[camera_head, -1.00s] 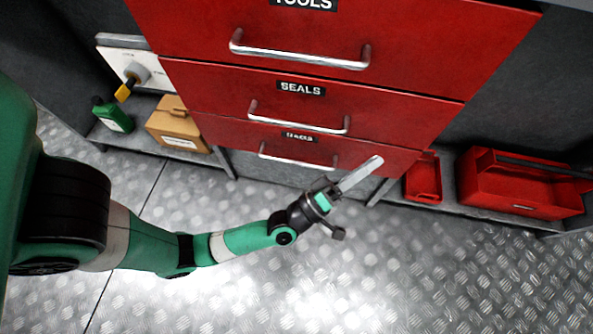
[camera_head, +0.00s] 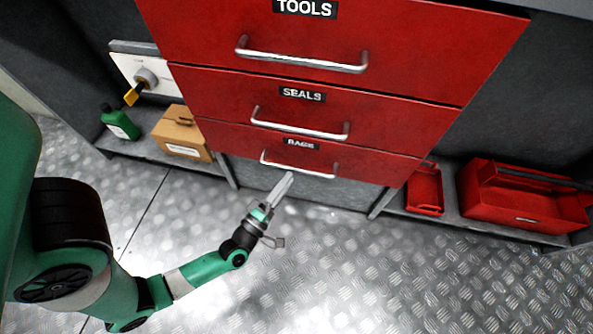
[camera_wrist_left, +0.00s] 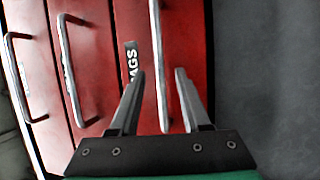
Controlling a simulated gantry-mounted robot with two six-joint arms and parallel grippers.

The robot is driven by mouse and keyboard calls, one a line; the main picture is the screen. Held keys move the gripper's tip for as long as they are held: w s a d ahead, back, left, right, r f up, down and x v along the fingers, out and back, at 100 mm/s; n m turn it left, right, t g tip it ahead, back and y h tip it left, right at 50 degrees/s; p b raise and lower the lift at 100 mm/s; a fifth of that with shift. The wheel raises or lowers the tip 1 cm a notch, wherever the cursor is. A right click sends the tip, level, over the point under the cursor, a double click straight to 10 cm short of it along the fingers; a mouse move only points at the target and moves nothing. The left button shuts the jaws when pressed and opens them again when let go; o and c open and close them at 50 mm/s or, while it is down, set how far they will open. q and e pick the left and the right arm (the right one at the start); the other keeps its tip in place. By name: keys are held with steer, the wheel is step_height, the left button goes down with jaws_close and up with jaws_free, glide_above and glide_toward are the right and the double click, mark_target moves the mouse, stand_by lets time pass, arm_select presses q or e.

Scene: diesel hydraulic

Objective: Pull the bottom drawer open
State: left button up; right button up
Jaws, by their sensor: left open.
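The bottom drawer (camera_head: 345,160) is red, labelled RAGS, and looks shut below the SEALS and TOOLS drawers. Its silver bar handle (camera_head: 298,168) runs across its front. My left gripper (camera_head: 284,183) is just in front of and slightly below the handle. In the left wrist view the open fingers of my left gripper (camera_wrist_left: 158,75) point at the drawer front, with the RAGS handle (camera_wrist_left: 159,60) running between them. I cannot tell whether they touch it. My right gripper is not in view.
The SEALS drawer (camera_head: 380,112) and TOOLS drawer (camera_head: 420,50) are above. A green bottle (camera_head: 121,124) and a cardboard box (camera_head: 180,135) stand on the left shelf. Red toolboxes (camera_head: 520,200) sit on the right shelf. The metal floor (camera_head: 380,260) in front is clear.

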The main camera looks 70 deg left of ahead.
mark_target(297, 168)
arm_select(q)
steer(key=x, duration=0.5)
steer(key=shift+w+b, duration=0.1)
steer(key=shift+b, duration=0.2)
jaws_close()
stand_by(1.0)
